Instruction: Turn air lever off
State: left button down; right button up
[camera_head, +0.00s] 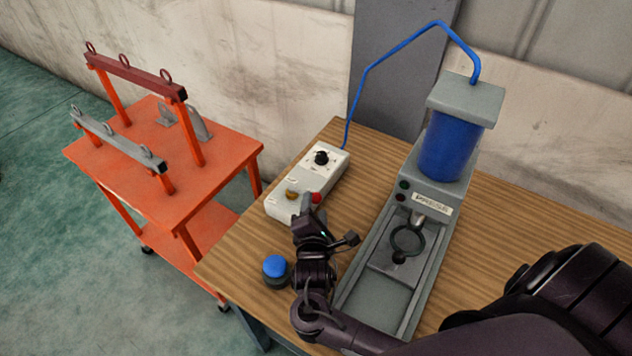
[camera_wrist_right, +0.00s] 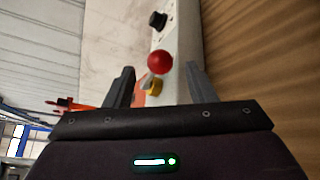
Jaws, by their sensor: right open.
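A white control box (camera_head: 283,204) lies on the wooden table. Which of these is the air lever I cannot tell for sure. My right gripper (camera_head: 307,203) is at the near end of the box, close to the red knob. My left gripper is out of view.
A grey press (camera_head: 416,200) with a blue cylinder (camera_head: 447,150) stands right of the box. A blue hose (camera_head: 391,53) arches from it to the box. A blue button (camera_head: 274,266) sits near the table's (camera_head: 550,225) left edge. An orange cart (camera_head: 110,160) stands at left.

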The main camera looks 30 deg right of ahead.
aim_at(316, 193)
jog(key=x, duration=0.4)
jog(key=shift+w+d, duration=0.1)
jog(key=shift+p+x, duration=0.3)
jog(key=shift+x, duration=0.75)
jog(key=c, duration=0.5)
grip_shut()
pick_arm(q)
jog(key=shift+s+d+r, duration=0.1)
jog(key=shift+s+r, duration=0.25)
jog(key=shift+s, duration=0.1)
